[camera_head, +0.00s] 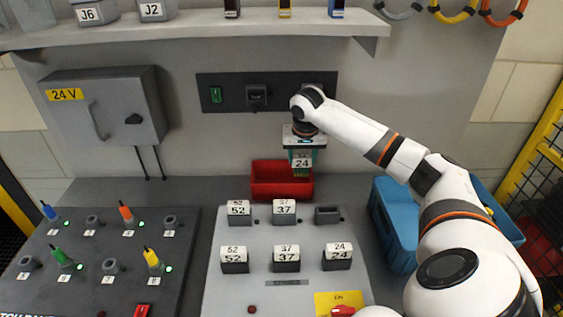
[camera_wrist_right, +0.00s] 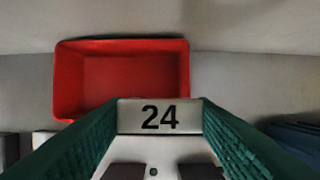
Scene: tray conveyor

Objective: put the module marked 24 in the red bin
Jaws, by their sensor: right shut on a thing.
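My right gripper (camera_head: 303,156) is shut on a white module marked 24 (camera_head: 302,163). It holds the module above the front right part of the red bin (camera_head: 265,194). In the right wrist view the module (camera_wrist_right: 160,116) sits between the green fingers, with its number readable. The red bin (camera_wrist_right: 125,44) lies just beyond it in that view and looks empty. Another module marked 24 (camera_head: 338,257) sits in the lower right socket of the grey panel. My left gripper is not in view.
The grey panel (camera_head: 225,290) also holds modules marked 52 (camera_head: 239,208) and 37 (camera_head: 285,208). Its upper right socket (camera_head: 327,215) is empty. A blue bin (camera_head: 397,225) stands to the right. A board with coloured plugs (camera_head: 90,290) lies at left. A shelf (camera_head: 200,33) runs above.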

